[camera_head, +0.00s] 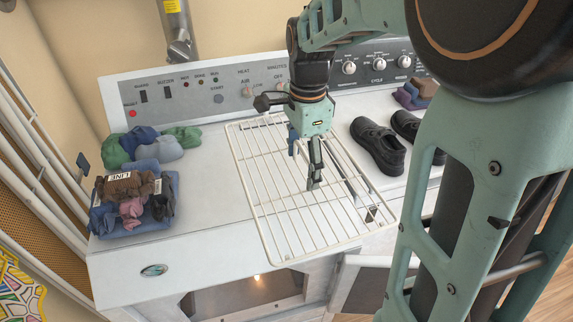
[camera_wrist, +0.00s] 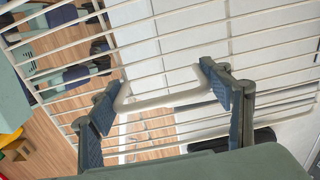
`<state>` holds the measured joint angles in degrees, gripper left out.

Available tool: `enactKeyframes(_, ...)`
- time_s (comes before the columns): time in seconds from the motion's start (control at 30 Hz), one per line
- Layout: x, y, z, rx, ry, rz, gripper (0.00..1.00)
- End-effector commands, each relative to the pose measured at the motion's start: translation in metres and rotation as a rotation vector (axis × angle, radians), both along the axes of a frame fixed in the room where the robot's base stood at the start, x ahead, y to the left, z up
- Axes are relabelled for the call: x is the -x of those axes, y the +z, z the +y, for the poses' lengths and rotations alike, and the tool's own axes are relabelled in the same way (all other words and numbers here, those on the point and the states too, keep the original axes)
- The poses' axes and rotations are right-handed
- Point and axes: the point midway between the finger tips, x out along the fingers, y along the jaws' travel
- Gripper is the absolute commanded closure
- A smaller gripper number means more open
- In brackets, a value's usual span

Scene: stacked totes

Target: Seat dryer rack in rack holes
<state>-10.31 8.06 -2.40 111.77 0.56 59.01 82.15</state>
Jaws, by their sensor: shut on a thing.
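The dryer rack (camera_head: 300,254) is a white wire grid. In the head view it shows over the top of the white dryer (camera_head: 205,215), its front end reaching past the dryer's front edge. My gripper (camera_head: 314,184) is over the middle of the rack, pointing down. In the wrist view my gripper (camera_wrist: 160,103) has its blue-padded fingers against the two ends of a bent white wire loop of the rack (camera_wrist: 165,100), shut on it. Whether the rack touches the dryer top I cannot tell. The rack holes are not discernible.
Folded clothes lie on a blue tray (camera_head: 105,220) at left, with rolled clothes (camera_head: 165,148) behind. Black shoes (camera_head: 378,146) stand right of the rack. An open door (camera_head: 372,285) hangs at the front beside the lit drum opening (camera_head: 250,292). The control panel (camera_head: 200,85) borders the back.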

Motion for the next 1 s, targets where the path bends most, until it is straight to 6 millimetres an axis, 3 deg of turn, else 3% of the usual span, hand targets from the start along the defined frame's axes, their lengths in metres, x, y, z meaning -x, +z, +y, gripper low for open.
enactKeyframes(0.43,-0.075,-0.035,0.033,-0.001,0.002,0.001,0.67)
enactKeyframes(0.6,-0.094,-0.063,0.041,0.001,0.002,0.003,0.67)
enactKeyframes(1.0,-0.113,-0.088,0.049,0.000,0.000,0.001,0.67)
